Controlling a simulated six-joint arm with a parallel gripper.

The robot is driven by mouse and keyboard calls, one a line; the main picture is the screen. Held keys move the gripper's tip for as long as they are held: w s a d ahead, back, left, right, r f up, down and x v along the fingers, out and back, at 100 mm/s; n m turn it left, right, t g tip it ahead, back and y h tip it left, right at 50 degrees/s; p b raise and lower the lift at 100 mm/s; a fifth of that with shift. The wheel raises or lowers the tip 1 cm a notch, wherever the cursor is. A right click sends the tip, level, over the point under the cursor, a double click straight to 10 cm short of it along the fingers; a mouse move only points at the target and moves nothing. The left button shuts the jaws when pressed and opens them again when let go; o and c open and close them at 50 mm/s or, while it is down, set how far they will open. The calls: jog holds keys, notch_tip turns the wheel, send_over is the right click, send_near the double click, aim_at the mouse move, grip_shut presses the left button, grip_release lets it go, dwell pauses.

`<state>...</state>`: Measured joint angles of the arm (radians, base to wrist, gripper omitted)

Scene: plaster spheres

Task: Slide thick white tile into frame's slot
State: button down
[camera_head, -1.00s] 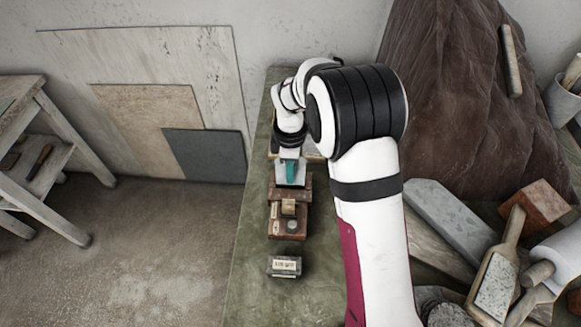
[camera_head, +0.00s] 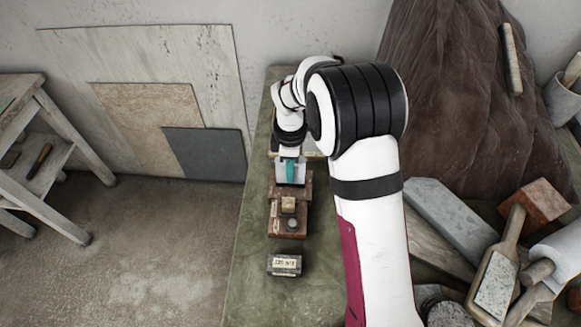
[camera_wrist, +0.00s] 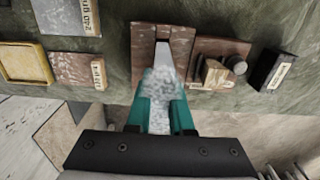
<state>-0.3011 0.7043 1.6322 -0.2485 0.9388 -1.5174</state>
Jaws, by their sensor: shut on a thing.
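My gripper (camera_wrist: 160,115) has teal fingers shut on a thick, speckled white tile (camera_wrist: 160,88). In the head view my gripper (camera_head: 290,170) is over the frame (camera_head: 304,185), and the arm hides part of this area.
A brown block stand (camera_wrist: 215,68) with small pieces sits right of the frame, and a dark labelled box (camera_wrist: 273,70) lies beyond it. Left are a labelled brown block (camera_wrist: 78,70), a grey block (camera_wrist: 68,15) and a yellow tray (camera_wrist: 22,62). Tools crowd the bench's right side (camera_head: 497,270).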

jog(key=shift+f, duration=1.75)
jog(key=c, duration=0.7)
grip_release()
jog(key=shift+r, duration=2)
